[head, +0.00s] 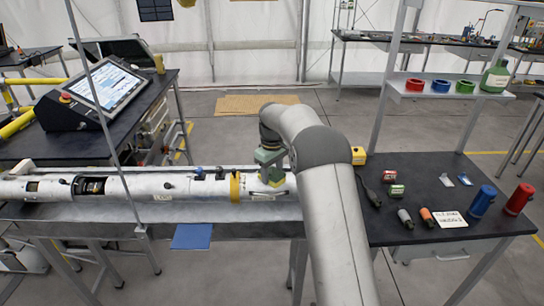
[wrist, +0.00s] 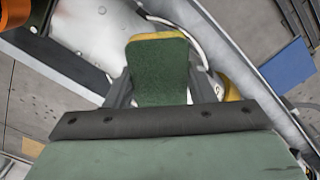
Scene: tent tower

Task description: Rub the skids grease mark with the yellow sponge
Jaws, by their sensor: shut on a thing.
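My gripper (head: 268,166) is over the right part of the long white tube (head: 150,187) on the bench. It is shut on the yellow sponge (wrist: 160,68), which shows a green scouring face and a thin yellow edge between the fingers (wrist: 160,92) in the wrist view. In the head view the sponge (head: 274,180) is small, low between the fingers, close to the tube's surface. I cannot tell whether it touches. The grease mark cannot be made out for certain; the gripper and sponge cover part of the tube there.
A yellow ring (head: 235,187) circles the tube just left of my gripper. On the dark table right are red (head: 518,199) and blue (head: 482,201) cylinders, a card (head: 450,219) and small boxes. A post stands behind.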

